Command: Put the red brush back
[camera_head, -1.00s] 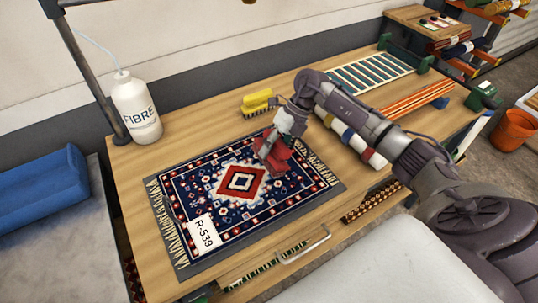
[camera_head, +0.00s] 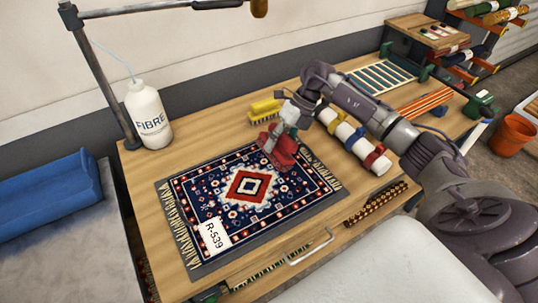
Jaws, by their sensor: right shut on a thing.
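The red brush (camera_head: 281,150) is at the far right corner of the patterned rug (camera_head: 213,191). My right gripper (camera_head: 283,137) is shut on the brush from above and hides part of it. I cannot tell whether the brush touches the rug or hangs just over it. A yellow brush (camera_head: 265,109) lies on the wooden table just behind the red one. My left gripper does not show.
A white FIBRE bottle (camera_head: 148,115) stands at the table's back left beside a metal post. A white roll with coloured bands (camera_head: 352,141) lies right of the rug. A slatted rack (camera_head: 378,76) and orange rods (camera_head: 424,101) lie farther right. Bare table (camera_head: 205,131) shows behind the rug.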

